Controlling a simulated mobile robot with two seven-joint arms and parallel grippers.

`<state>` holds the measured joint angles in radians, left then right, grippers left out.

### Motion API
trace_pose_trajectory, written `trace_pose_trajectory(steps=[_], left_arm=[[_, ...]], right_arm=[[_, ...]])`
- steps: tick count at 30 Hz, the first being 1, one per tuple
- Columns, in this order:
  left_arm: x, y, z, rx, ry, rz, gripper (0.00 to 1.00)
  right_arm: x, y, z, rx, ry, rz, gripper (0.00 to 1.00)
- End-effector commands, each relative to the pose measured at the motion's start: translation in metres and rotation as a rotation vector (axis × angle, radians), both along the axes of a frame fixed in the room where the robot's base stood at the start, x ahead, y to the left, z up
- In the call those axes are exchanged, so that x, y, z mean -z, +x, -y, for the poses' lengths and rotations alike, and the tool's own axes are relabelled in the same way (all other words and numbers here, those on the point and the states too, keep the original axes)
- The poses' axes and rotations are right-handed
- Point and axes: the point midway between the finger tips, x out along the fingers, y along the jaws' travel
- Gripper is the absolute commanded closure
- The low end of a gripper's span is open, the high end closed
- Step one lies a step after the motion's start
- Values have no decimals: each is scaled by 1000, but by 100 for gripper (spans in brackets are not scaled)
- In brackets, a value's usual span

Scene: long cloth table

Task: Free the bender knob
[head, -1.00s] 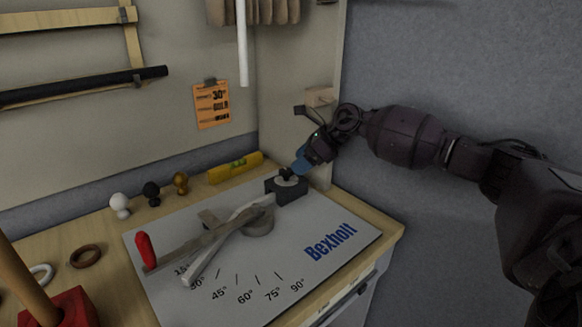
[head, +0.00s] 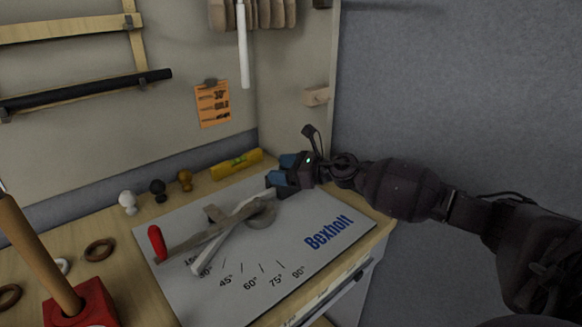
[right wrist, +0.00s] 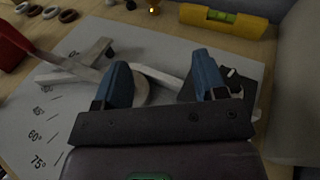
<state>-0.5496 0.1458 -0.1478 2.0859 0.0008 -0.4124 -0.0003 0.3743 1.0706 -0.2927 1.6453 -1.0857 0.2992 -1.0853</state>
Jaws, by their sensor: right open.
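The bender is a pale plate (head: 285,275) with angle marks and the word Bexholt. A grey lever with a red handle (head: 157,243) and a pale bar (head: 212,252) meet near a round grey disc (head: 262,216). My right gripper (head: 281,170) is open, its blue fingers apart over the plate's back right part. It hides the dark block and knob in the head view. In the right wrist view, part of the dark block (right wrist: 243,90) shows behind the right-hand finger; I cannot make out the knob. The open fingers (right wrist: 162,72) have the pale bar behind their gap.
A yellow level (head: 236,164) lies behind the plate near the back wall. Several small knobs (head: 158,189) stand to its left, with rings (head: 99,249) nearer. A red base with a wooden post (head: 80,305) stands front left. A side panel rises at right.

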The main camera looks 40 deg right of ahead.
Motion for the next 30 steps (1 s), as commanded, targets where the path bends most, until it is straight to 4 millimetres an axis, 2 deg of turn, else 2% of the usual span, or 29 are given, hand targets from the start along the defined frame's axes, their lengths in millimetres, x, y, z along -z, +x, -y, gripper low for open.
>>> trace_pose_trajectory(steps=[5, 10, 17, 23, 30], left_arm=[[-4, -4, -2, -7, 0, -2, 48], [-5, -8, -2, -9, -1, -3, 48], [0, -16, -4, -13, 0, -21, 48], [1, -15, -4, -10, 1, -22, 48], [4, -14, -4, -7, 3, -23, 48]], right_arm=[[13, -26, 7, 219, 98, 117, 35], [29, -53, 26, 444, 135, 158, 35], [43, -75, 43, 602, 136, 156, 35], [46, -65, 45, 614, 134, 154, 35], [46, -31, 45, 612, 135, 155, 35]])
